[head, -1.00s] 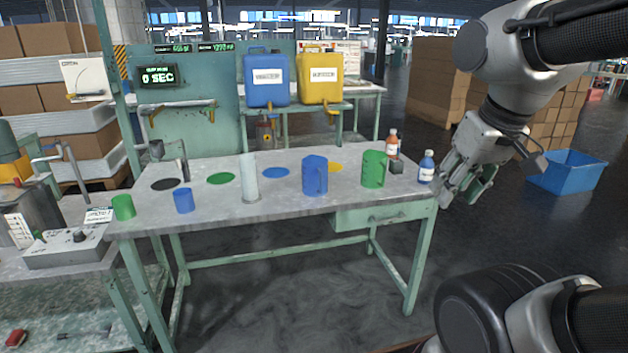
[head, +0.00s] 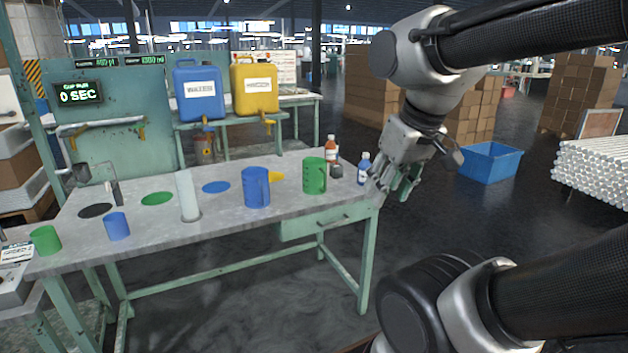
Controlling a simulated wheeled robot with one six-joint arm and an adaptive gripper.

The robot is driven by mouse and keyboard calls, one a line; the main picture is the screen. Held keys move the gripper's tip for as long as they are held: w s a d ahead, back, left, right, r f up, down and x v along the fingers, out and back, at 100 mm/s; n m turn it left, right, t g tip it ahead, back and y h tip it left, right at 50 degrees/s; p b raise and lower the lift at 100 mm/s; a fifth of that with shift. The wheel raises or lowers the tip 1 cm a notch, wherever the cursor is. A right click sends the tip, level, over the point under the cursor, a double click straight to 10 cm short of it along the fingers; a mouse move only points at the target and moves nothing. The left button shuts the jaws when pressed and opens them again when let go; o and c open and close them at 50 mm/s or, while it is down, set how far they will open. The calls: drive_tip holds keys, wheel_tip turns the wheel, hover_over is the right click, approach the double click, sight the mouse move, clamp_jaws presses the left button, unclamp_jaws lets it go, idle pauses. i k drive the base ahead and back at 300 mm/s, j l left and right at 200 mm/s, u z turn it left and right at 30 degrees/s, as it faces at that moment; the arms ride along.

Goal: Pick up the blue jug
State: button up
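The blue jug (head: 256,188) stands upright on the grey-topped table (head: 150,240), near its front edge and right of the middle. My gripper (head: 399,190) hangs in the air just past the table's right end, right of the green jug and well apart from the blue jug. I see nothing held in it. Its fingers are small and partly overlapping, so their opening is unclear.
A smaller blue cup (head: 117,226), a green cup (head: 45,240) and a white cylinder (head: 188,196) stand left of the blue jug. An orange bottle (head: 331,149) and a blue bottle (head: 363,168) stand at the right end. A blue crate (head: 490,161) lies on the floor.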

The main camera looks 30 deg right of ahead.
sight(254, 179)
drive_tip(key=i+j, duration=1)
drive_tip(key=l+z, duration=0.05)
